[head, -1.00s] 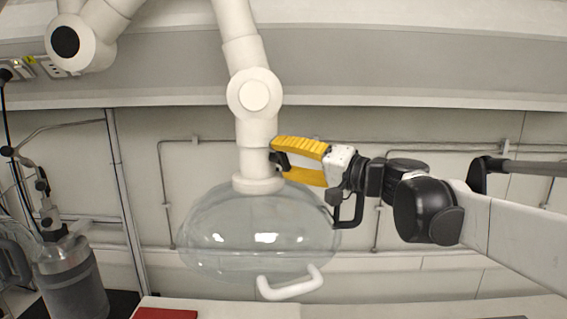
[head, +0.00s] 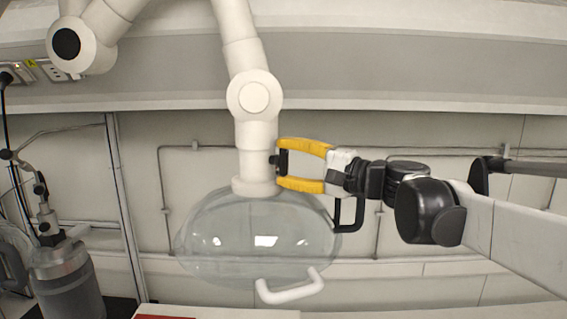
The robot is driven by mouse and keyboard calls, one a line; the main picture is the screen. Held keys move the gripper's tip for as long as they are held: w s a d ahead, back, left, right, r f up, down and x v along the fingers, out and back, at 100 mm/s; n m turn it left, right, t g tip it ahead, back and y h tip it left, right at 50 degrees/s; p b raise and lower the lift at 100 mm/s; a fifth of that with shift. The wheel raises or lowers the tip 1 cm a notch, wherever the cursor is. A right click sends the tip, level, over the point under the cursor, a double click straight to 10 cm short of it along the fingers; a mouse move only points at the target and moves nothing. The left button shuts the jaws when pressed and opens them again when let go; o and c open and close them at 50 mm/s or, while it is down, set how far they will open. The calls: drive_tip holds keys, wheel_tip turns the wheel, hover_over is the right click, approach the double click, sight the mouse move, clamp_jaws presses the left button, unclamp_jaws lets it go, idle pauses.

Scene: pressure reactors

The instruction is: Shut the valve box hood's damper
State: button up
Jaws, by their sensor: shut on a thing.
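The valve box hood is a clear dome (head: 258,241) on a white jointed duct arm, with a white bar handle (head: 291,288) on its lower front rim. A small black damper lever (head: 275,161) sticks out on the right side of the white duct (head: 254,150), just above the dome. My gripper (head: 283,164) has yellow fingers and comes in from the right. One finger is above and one below, and it is shut on the damper lever. The fingertips partly hide the lever, so its exact angle is hard to tell.
The duct's round elbow joint (head: 254,96) is above my gripper. A metal reactor vessel (head: 67,277) with fittings stands at lower left. Thin pipes (head: 180,148) run along the back wall. The dome's right edge lies just below my gripper.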

drive_tip(key=o, duration=1.2)
drive_tip(key=v, duration=1.2)
